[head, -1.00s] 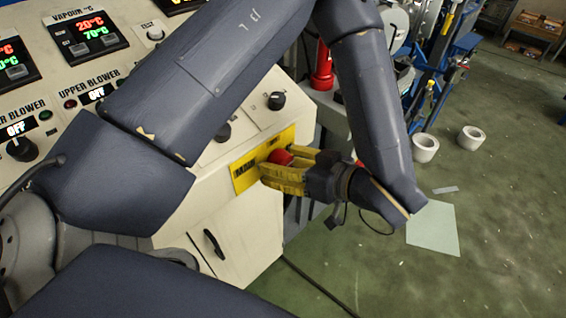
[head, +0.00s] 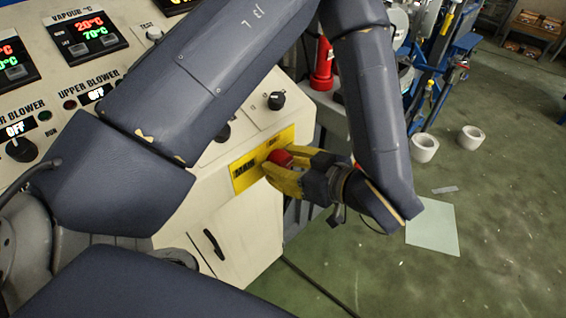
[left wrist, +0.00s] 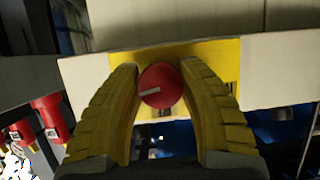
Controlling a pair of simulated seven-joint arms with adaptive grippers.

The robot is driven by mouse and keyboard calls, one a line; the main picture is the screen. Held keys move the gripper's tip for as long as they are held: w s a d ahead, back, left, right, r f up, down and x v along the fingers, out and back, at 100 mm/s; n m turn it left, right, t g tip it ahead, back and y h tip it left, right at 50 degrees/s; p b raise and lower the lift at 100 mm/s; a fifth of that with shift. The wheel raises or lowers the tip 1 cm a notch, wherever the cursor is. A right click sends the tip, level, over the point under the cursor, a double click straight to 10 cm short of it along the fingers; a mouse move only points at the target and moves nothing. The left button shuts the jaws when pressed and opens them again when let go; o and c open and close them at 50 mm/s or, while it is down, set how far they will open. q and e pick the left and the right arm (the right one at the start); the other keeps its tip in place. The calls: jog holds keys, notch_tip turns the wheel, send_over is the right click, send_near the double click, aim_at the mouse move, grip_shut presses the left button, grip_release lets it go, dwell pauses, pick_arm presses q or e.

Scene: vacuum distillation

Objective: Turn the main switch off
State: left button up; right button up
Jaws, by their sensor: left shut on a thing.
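The main switch is a red round knob (head: 280,158) on a yellow plate (head: 245,173) lettered MAIN, on the front of the cream control cabinet. My left gripper (head: 274,166) is at the plate, its yellow fingers shut on the red knob. In the left wrist view the knob (left wrist: 160,86) sits between the two fingertips (left wrist: 158,88). Its pale pointer mark lies nearly level, on the knob's left half. The fingers hide part of the plate. My right gripper is not in view.
Above the plate is a black knob (head: 276,100). The upper blower display (head: 96,94) reads OFF, and so does the display left of it (head: 17,130). A red cylinder (head: 322,65) stands behind the cabinet. The green floor at right holds white rings (head: 424,148) and a pale sheet (head: 433,227).

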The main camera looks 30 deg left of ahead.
pick_arm(q)
jog(key=n+t, duration=0.2)
jog(key=n, duration=0.1)
jog(key=shift+n+t+h, duration=0.3)
jog(key=shift+n+t, duration=0.7)
jog(key=shift+n, duration=0.2)
jog(key=n+t, duration=0.2)
jog(key=n, duration=0.1)
jog(key=shift+n+t+y, duration=0.5)
jog(key=shift+n+t, duration=0.1)
jog(key=shift+n, duration=0.8)
jog(key=shift+w, duration=0.1)
jog(key=o, duration=1.2)
jog(key=shift+r, duration=0.1)
